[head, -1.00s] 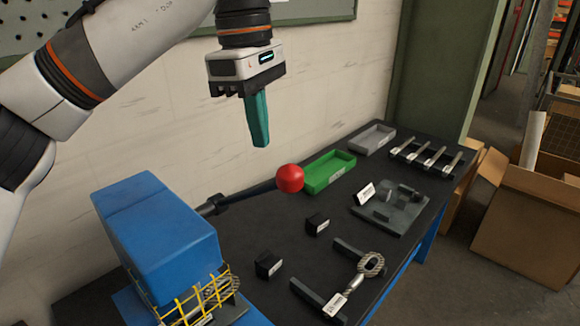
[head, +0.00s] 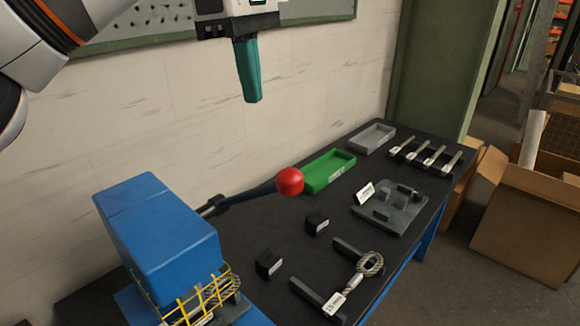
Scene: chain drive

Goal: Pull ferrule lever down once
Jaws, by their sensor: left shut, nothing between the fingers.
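The ferrule lever (head: 248,193) is a dark rod with a red ball knob (head: 290,181) at its end. It comes out of the right side of the blue press (head: 160,228) and points right, close to level and slightly raised at the knob. My left gripper (head: 253,100) has teal fingers, shut and empty, pointing down. It hangs well above the lever, in front of the wall, a little left of the knob and clear of it. My right gripper is out of view.
A yellow guard (head: 200,298) fronts the press. Cardboard boxes (head: 530,220) stand at right.

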